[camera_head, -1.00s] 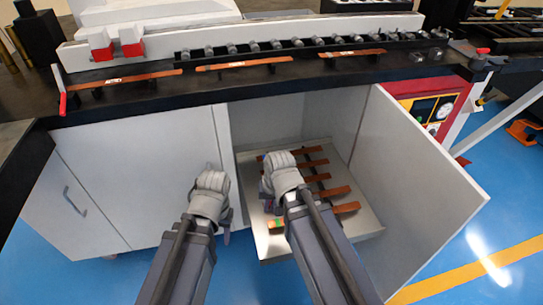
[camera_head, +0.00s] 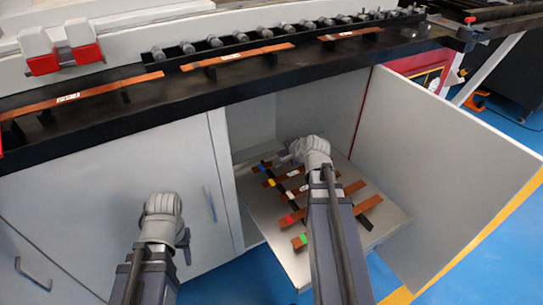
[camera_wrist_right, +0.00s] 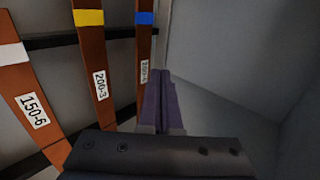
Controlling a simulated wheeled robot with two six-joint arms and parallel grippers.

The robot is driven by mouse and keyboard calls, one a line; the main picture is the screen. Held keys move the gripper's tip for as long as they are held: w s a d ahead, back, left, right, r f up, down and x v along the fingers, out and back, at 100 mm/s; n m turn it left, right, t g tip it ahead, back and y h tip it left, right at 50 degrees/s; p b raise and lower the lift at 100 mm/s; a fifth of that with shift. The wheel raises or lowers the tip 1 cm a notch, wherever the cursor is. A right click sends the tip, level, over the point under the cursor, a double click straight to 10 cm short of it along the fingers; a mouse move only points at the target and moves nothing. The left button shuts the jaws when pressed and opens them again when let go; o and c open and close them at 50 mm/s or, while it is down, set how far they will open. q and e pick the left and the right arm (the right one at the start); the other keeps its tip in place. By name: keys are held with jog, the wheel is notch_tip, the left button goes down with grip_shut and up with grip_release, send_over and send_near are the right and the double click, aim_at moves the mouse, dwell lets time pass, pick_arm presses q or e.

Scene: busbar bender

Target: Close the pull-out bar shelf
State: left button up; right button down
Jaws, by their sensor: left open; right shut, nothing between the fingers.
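The pull-out bar shelf (camera_head: 272,225) sticks out of the open cabinet under the bench. It carries several copper bars with coloured bands (camera_head: 362,207), lying across dark supports. My right gripper (camera_head: 284,158) is shut and empty over the shelf's rear part. In the right wrist view its closed fingers (camera_wrist_right: 160,98) are beside a blue-banded bar (camera_wrist_right: 144,55); a yellow-banded bar (camera_wrist_right: 92,60) and a white-banded bar (camera_wrist_right: 22,90) are further left. I cannot tell whether the fingers touch anything. My left gripper (camera_head: 184,243) is open and empty in front of the closed cabinet door, left of the shelf.
The open cabinet door (camera_head: 440,160) stands along the shelf's right side. A closed door (camera_head: 120,165) with a handle is on the left. The black bench edge (camera_head: 190,100) runs above, with labelled copper bars on it. Blue floor (camera_head: 235,280) shows below.

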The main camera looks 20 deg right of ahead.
aim_at(268, 156)
jog(key=b+x, duration=0.6)
jog(key=x, duration=0.4)
jog(key=shift+b, duration=0.35)
pick_arm(q)
notch_tip(268, 156, down, 7)
jog(key=shift+r, duration=0.15)
jog(key=shift+d, duration=0.1)
pick_arm(e)
jog(key=shift+a, duration=0.1)
